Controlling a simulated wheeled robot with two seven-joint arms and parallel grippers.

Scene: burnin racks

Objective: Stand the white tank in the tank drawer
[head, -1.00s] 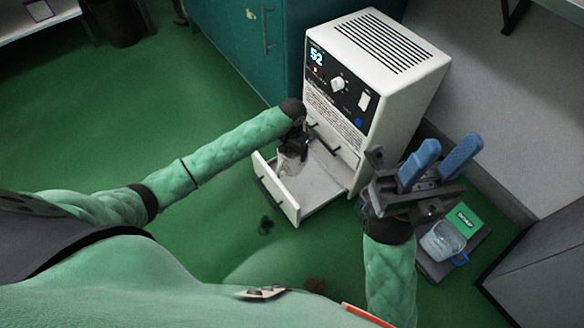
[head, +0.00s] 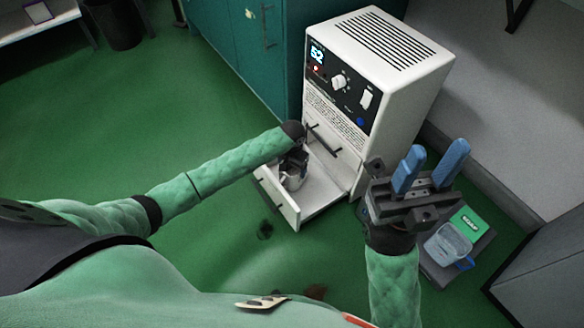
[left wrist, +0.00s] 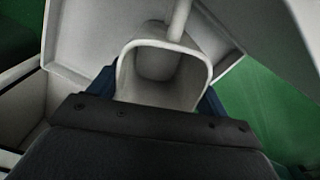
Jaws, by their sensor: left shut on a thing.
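The white tank (head: 293,179) is an open-topped cup, seen over the floor of the pulled-out tank drawer (head: 278,203) in the head view. My left gripper (head: 295,160) is shut on it from above and hides part of it. In the left wrist view the tank (left wrist: 122,76) shows its rounded open mouth between the blue fingers, with the pale drawer around it. I cannot tell whether its base touches the drawer floor. My right gripper (head: 429,168) is open and empty, its blue fingers apart, to the right of the drawer.
The white cabinet (head: 410,110) with a lit display stands behind the drawer. A teal cupboard (head: 235,50) is at its left. A clear tub (head: 447,243) and a green box (head: 468,224) sit on a grey base at right. Green floor is clear at left.

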